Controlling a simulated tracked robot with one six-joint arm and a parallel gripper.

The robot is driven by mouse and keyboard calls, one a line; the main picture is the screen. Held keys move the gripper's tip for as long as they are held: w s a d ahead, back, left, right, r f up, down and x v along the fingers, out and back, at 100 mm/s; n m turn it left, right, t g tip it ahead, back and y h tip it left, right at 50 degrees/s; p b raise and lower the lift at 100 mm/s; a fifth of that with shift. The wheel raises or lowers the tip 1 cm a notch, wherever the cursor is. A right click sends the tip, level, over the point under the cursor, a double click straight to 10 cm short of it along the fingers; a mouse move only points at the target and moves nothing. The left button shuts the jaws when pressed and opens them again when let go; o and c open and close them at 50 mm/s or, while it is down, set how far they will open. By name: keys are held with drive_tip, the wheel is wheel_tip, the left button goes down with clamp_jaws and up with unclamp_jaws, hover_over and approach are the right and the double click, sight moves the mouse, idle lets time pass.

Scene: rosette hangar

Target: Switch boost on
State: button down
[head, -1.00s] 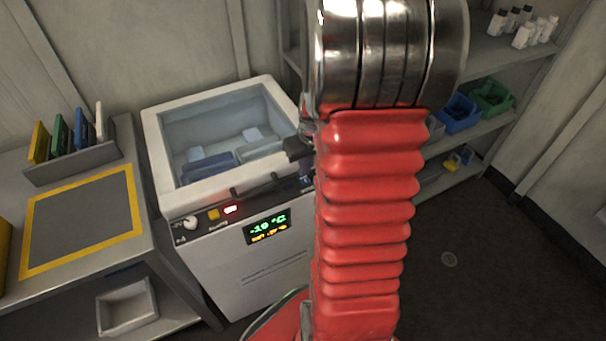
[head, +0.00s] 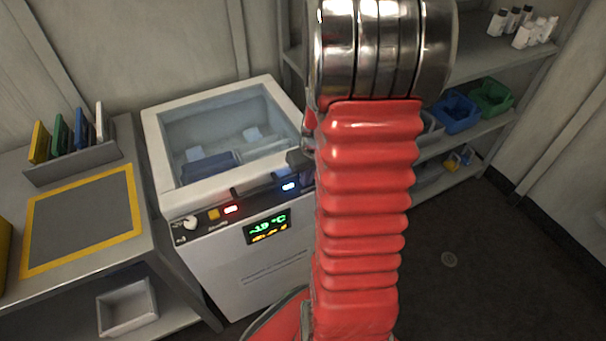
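A white chest freezer (head: 262,272) stands left of centre in the head view, its clear-topped lid (head: 225,125) down. Its front panel carries a white knob (head: 190,223), an orange button (head: 214,214), a red lit switch (head: 231,209) and a blue lit switch (head: 290,186). The labels are too small to read, so I cannot tell which control is boost. The display (head: 267,228) seems to read -19 °C in green, with orange signs below. My red arm hides the panel's right end. A dark grey piece, perhaps of my gripper (head: 298,158), shows beside the arm; its fingers are hidden.
A bench on the left holds a yellow-bordered mat (head: 134,232), a rack of coloured panels (head: 75,163) and, below, a white tray (head: 127,306). Shelves at right hold bottles, a blue bin (head: 457,114) and a green bin (head: 491,97). The floor at right is clear.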

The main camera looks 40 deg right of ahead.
drive_tip(key=shift+s+a+f, duration=0.3)
drive_tip(key=shift+f, duration=0.05)
drive_tip(key=shift+w+d+r, duration=0.15)
drive_tip(key=shift+w+r, duration=0.1)
drive_tip(key=shift+w, duration=0.35)
drive_tip(key=shift+w+r, duration=0.1)
drive_tip(key=shift+d+r, duration=0.1)
drive_tip(key=shift+r, duration=0.05)
drive_tip(key=shift+w+r, duration=0.1)
drive_tip(key=shift+r, duration=0.1)
drive_tip(key=s+a+r, duration=0.1)
drive_tip(key=s+r, duration=0.5)
drive_tip(key=r, duration=0.5)
drive_tip(key=shift+s+a+r, duration=0.2)
drive_tip(key=shift+a+r, duration=0.15)
drive_tip(key=shift+r, duration=0.05)
